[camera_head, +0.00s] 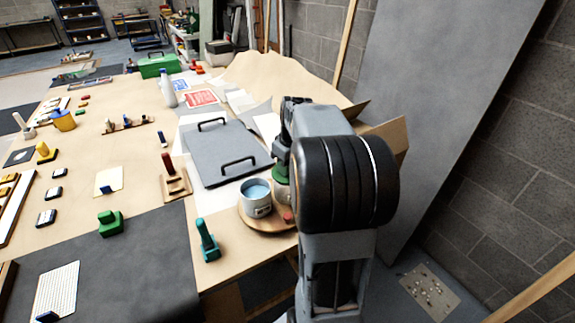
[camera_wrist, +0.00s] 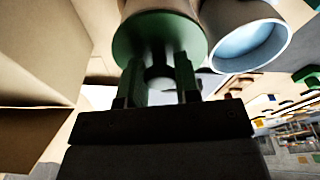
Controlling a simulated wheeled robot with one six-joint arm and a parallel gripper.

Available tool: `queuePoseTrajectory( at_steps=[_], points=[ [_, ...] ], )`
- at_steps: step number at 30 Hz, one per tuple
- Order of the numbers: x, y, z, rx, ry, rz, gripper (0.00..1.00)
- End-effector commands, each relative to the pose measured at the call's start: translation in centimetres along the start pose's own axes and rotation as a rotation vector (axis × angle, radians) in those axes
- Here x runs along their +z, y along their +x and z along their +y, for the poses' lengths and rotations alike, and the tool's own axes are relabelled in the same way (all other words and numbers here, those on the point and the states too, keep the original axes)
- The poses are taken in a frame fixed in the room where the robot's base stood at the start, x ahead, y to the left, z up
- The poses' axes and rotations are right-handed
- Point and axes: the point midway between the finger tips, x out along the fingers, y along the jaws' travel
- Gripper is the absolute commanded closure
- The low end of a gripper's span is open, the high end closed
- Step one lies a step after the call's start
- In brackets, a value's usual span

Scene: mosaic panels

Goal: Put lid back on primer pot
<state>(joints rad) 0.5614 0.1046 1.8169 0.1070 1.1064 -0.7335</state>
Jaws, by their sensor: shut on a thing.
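A pale pot (camera_head: 257,208) with light blue inside stands open on a round wooden board (camera_head: 250,222). Its open mouth also shows at the upper right of the wrist view (camera_wrist: 250,48). My gripper (camera_wrist: 160,75) is shut on the knob of a round green lid (camera_wrist: 160,30). In the head view the green lid (camera_head: 280,172) is just behind and right of the open pot, partly hidden by my arm. A second pale body (camera_wrist: 160,5) shows beyond the lid in the wrist view. I cannot tell whether the lid touches it.
A grey panel with two black handles (camera_head: 222,155) lies behind the pots. A teal tool (camera_head: 207,240) stands left of the board near the table edge. A small red thing (camera_head: 288,217) is on the board's right side. A grey sheet leans at the right.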

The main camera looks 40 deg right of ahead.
Motion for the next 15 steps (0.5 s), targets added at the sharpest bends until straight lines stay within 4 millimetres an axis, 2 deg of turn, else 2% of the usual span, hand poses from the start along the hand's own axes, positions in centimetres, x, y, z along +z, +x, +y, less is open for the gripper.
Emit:
queuePoseTrajectory(
  at_steps=[14, 15],
  points=[
    [0.0, 0.04, -0.01, 0.0, 0.0, 0.0, 0.92],
    [0.0, 0.04, -0.01, 0.0, 0.0, 0.0, 0.68]
  ],
)
